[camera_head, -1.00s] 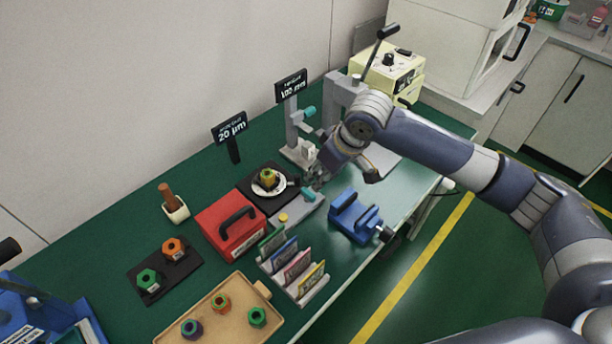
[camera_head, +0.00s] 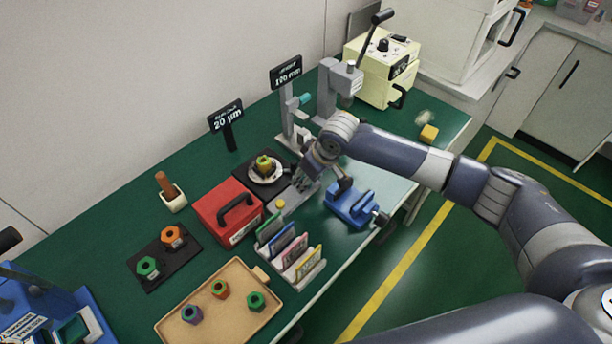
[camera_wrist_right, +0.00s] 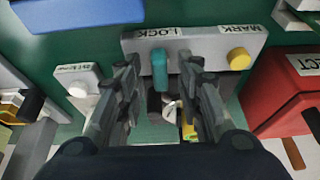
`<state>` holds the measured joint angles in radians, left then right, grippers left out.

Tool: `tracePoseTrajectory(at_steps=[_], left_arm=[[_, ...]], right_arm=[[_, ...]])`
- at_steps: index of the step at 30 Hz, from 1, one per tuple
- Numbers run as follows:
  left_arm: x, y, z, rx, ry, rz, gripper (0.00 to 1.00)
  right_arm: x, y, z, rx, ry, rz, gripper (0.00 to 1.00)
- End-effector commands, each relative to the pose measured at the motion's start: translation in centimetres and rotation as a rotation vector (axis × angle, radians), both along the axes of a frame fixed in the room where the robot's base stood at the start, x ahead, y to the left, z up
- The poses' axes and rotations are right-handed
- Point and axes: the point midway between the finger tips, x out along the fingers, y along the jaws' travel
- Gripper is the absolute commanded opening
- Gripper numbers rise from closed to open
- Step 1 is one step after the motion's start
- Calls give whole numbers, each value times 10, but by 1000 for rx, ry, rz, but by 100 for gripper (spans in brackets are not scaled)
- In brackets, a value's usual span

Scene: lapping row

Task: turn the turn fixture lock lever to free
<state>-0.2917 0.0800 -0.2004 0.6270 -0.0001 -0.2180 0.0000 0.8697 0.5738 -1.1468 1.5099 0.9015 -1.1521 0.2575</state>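The turn fixture's grey plate (camera_wrist_right: 215,48) carries the words LOCK and MARK in the right wrist view. Its teal lock lever (camera_wrist_right: 159,70) stands by the word LOCK, and a yellow button (camera_wrist_right: 238,59) sits by MARK. My right gripper (camera_wrist_right: 160,78) is open, with one finger to each side of the lever; I see gaps, and no clear contact. In the head view my right gripper (camera_head: 300,186) is low over the fixture and hides the lever; the yellow button (camera_head: 281,204) still shows. My left gripper is not in view.
The red box (camera_head: 227,211) stands left of the fixture, the blue vise (camera_head: 350,205) to its right. A dish (camera_head: 277,177) with a nut lies behind. A card rack (camera_head: 305,279) stands in front. Gauge stands (camera_head: 289,115) rise behind my gripper.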

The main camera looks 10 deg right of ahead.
Motion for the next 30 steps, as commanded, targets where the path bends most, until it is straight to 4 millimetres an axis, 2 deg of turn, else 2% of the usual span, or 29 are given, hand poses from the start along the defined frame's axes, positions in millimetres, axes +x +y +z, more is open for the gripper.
tracePoseTrajectory(at_steps=[1,2,6,20,30], left_arm=[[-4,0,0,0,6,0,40],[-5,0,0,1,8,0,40],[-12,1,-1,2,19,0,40],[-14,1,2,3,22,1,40],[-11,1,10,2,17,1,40]], right_arm=[[0,0,0,0,0,0,33],[0,0,0,0,0,0,29],[0,0,0,0,0,0,0],[0,0,2,1,1,48,0],[2,-2,1,2,2,284,0]])
